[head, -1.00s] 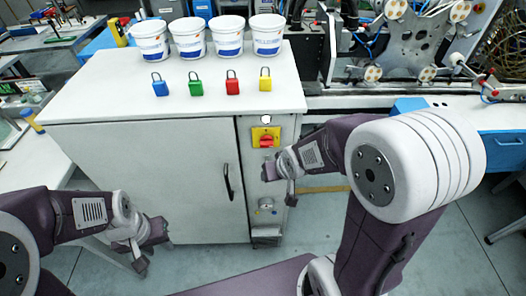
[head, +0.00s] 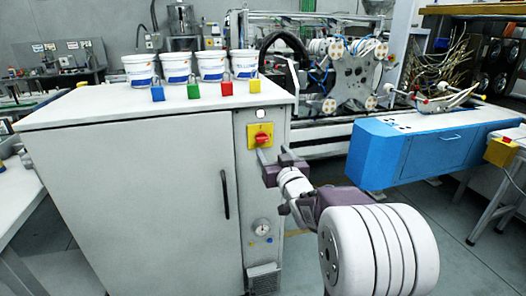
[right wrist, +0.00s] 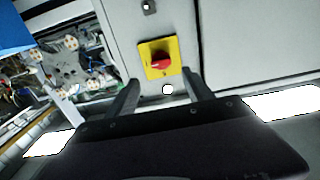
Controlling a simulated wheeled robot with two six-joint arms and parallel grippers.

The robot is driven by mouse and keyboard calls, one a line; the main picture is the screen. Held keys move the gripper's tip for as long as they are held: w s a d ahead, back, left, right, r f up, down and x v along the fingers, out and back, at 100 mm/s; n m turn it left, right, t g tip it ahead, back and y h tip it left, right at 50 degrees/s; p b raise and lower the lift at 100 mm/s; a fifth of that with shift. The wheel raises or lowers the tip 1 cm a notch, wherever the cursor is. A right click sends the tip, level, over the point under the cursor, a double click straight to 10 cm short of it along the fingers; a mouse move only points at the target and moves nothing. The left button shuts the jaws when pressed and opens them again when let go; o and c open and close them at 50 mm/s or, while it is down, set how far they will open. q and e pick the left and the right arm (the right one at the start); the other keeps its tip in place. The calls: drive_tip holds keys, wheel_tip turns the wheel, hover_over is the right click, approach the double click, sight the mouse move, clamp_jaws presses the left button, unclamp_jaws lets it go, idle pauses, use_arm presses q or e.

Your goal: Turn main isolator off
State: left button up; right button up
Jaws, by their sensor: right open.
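The main isolator is a red rotary knob (head: 260,140) on a yellow plate (head: 266,127), on the narrow right-hand panel of the grey cabinet (head: 130,190). Which way the knob points is hard to tell in the head view. My right gripper (head: 275,158) is open and empty, just in front of and below the isolator. In the right wrist view the red knob (right wrist: 161,61) lies ahead, beyond and roughly between the two open fingers (right wrist: 160,88), and nothing touches it. My left gripper is out of view.
Blue (head: 157,93), green (head: 194,91), red (head: 227,88) and yellow (head: 254,86) padlocks stand on the cabinet top before several white tubs. A gauge (head: 262,228) sits below the isolator. A blue drawer unit (head: 430,150) stands to the right.

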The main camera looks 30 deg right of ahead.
sight(263, 140)
drive_tip(key=x, duration=0.8)
drive_tip(key=shift+w+a, duration=0.1)
drive_tip(key=shift+w, duration=0.25)
clamp_jaws()
